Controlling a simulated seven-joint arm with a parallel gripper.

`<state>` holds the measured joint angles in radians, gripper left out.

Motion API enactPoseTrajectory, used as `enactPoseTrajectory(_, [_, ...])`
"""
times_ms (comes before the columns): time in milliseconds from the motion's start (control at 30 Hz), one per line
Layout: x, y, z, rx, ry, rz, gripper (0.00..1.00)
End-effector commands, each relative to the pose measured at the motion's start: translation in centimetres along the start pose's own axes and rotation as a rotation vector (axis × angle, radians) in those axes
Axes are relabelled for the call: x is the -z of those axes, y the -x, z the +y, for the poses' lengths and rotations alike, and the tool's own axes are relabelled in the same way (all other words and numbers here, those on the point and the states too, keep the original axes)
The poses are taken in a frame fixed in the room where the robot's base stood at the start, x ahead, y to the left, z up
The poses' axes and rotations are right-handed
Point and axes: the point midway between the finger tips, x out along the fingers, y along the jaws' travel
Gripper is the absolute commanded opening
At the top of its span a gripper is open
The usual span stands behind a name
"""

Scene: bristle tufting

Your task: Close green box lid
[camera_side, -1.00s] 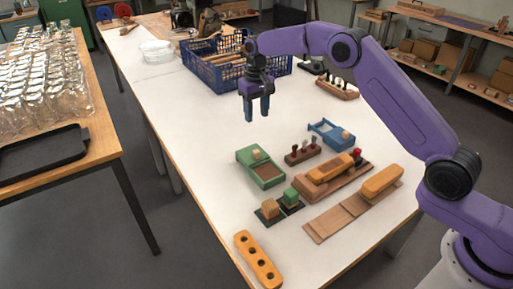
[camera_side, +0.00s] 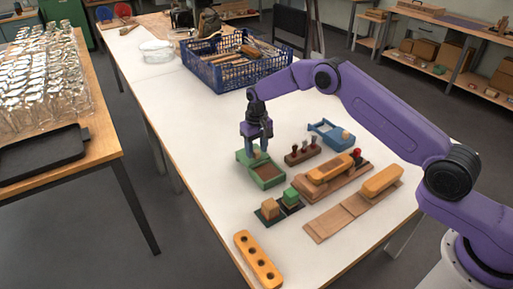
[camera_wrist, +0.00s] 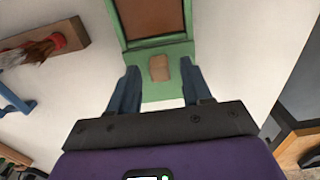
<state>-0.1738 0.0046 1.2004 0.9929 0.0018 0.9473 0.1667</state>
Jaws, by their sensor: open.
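The green box (camera_side: 268,175) sits on the white table with its brown inside showing. Its green lid part (camera_wrist: 165,86) with a tan wooden knob (camera_wrist: 159,68) lies at one end, and the brown opening (camera_wrist: 150,18) shows beyond it in the wrist view. My gripper (camera_side: 256,153) is lowered over the lid end of the box. In the wrist view my gripper (camera_wrist: 160,88) is open, its blue fingers on either side of the knob and apart from it. In the side view the fingers partly hide the knob.
A blue box (camera_side: 325,132) and a wooden block with dark pegs (camera_side: 302,152) stand to the right. Two small blocks on dark bases (camera_side: 268,212) lie in front. A blue crate (camera_side: 232,75) stands behind. The table's left side is clear.

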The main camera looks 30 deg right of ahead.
Motion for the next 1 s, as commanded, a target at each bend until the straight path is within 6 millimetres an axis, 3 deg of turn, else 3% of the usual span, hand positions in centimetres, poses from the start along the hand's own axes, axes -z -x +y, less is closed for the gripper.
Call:
enactPoseTrajectory(200, [0.0,0.0,0.0,0.0,0.0,0.001,0.49])
enactPoseTrajectory(233, [0.0,0.0,0.0,0.0,0.0,0.001,0.42])
enactPoseTrajectory(367, [0.0,0.0,0.0,0.0,0.0,0.0,0.0])
enactPoseTrajectory(667, [-0.5,0.0,-0.1,0.0,0.0,-0.001,0.0])
enactPoseTrajectory(1000, [-3.5,0.0,-0.1,-0.001,0.0,-0.002,0.0])
